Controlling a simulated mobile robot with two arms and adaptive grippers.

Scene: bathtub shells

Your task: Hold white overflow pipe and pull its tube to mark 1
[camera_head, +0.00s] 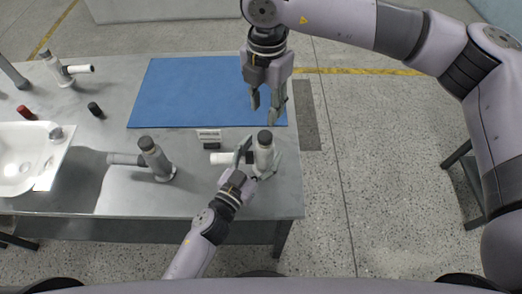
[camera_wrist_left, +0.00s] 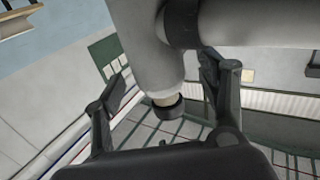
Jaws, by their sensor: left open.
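A white overflow pipe (camera_head: 264,155) with a dark cap stands upright near the right front of the table. Its white tube (camera_head: 223,158) points left, past a dark collar. My left gripper (camera_head: 258,165) is open, its fingers on either side of the pipe body. In the left wrist view the pipe (camera_wrist_left: 150,55) comes down between the two spread fingers (camera_wrist_left: 166,75); whether either finger touches it is unclear. My right gripper (camera_head: 268,108) is open and empty above the blue mat, behind the pipe. Mark 1 cannot be made out.
A small white label sign (camera_head: 209,134) stands behind the tube. Another pipe fitting (camera_head: 155,158) with a grey tube stands to the left, and one (camera_head: 57,70) at the back left. A white basin (camera_head: 22,155) lies far left. The blue mat (camera_head: 190,95) is bare.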

